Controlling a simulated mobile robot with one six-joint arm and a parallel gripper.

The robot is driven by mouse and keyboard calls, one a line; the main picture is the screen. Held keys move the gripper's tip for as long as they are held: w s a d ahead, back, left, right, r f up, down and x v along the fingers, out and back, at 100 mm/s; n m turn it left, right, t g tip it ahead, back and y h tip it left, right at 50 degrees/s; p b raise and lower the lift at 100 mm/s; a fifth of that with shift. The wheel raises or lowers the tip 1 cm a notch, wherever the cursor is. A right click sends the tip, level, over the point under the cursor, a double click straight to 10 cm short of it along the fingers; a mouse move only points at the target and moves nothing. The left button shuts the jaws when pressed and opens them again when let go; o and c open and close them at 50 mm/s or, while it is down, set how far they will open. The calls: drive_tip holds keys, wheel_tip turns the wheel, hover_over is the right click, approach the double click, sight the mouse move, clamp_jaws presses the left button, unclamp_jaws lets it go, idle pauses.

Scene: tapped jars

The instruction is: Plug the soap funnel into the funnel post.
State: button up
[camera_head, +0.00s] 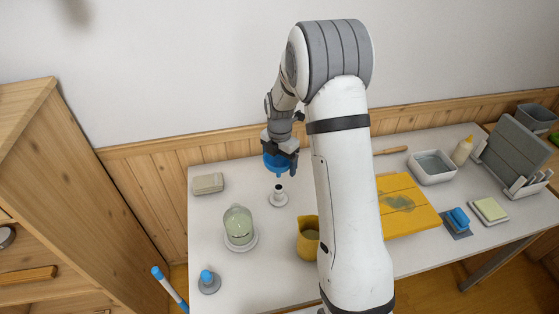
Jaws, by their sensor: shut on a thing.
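My gripper (280,146) points down and is shut on the blue soap funnel (275,163). The funnel is upright, with its narrow spout pointing down. The funnel post (279,197) is a small white post with a dark opening on top and a round base, standing on the white table. The funnel is above the post, and a small gap shows between the spout and the post's top. I cannot tell from this one view whether the two are exactly lined up. Part of the funnel's rim is hidden by my gripper's fingers.
A glass jar with pale green liquid (238,224) stands front left of the post. A yellow jug (308,238) is front right, partly behind my arm. A beige block (208,183) lies at the left. A blue-topped grey piece (208,281) sits near the front left edge.

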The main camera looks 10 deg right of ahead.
sight(280, 175)
drive_tip(key=shift+f+b, duration=1.35)
drive_tip(key=shift+f, duration=0.7)
drive_tip(key=shift+f+b, duration=1.1)
drive_tip(key=shift+f, duration=0.2)
drive_tip(key=o, duration=1)
drive_tip(key=shift+r, duration=0.15)
drive_tip(key=shift+r+p, duration=1.25)
drive_tip(key=shift+r, duration=0.9)
drive_tip(key=shift+r+b, duration=0.7)
drive_tip(key=shift+r, duration=3.15)
